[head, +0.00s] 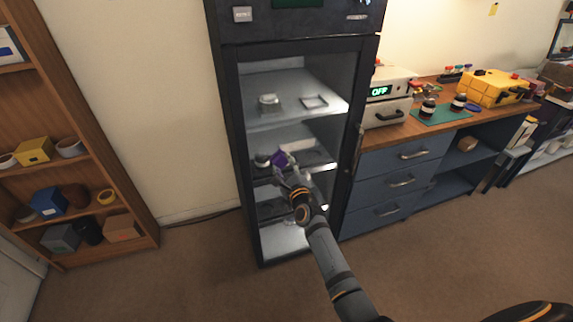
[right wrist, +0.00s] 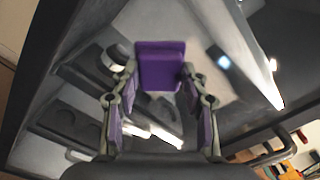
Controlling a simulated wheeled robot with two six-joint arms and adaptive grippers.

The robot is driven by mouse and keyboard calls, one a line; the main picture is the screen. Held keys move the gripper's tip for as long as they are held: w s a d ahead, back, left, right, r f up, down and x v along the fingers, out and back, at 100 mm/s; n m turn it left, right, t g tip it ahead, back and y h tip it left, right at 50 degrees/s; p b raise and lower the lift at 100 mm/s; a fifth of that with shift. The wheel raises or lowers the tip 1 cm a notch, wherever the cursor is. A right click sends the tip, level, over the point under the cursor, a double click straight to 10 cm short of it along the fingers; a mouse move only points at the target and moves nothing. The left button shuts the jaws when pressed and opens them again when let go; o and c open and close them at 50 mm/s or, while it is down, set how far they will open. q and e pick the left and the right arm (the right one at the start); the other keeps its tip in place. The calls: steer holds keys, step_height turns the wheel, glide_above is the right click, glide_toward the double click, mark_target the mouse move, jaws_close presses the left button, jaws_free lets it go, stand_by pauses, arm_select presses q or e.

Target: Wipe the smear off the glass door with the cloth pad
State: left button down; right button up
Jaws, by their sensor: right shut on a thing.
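The purple cloth pad (head: 281,159) is at the front of the tall dark cabinet. It also shows upright between the fingers in the right wrist view (right wrist: 160,66). My right gripper (head: 286,168) is shut on the pad, in front of the glass door (head: 298,135), at about the middle shelf's height. The door looks closed, with shelves visible behind it. I cannot tell whether the pad touches the glass. I cannot make out the smear for sure; pale patches around the gripper may be reflections or things inside. My left gripper is out of view.
A wooden shelf (head: 80,180) with several small boxes and bowls stands at the left. A blue-drawer workbench (head: 400,158) with a yellow case (head: 490,88) adjoins the cabinet on the right. The carpet (head: 210,268) before the cabinet is clear.

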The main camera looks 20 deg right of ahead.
steer(key=shift+w+r+p, duration=0.1)
steer(key=shift+r+p, duration=0.5)
steer(key=shift+r, duration=0.3)
steer(key=shift+d, duration=0.1)
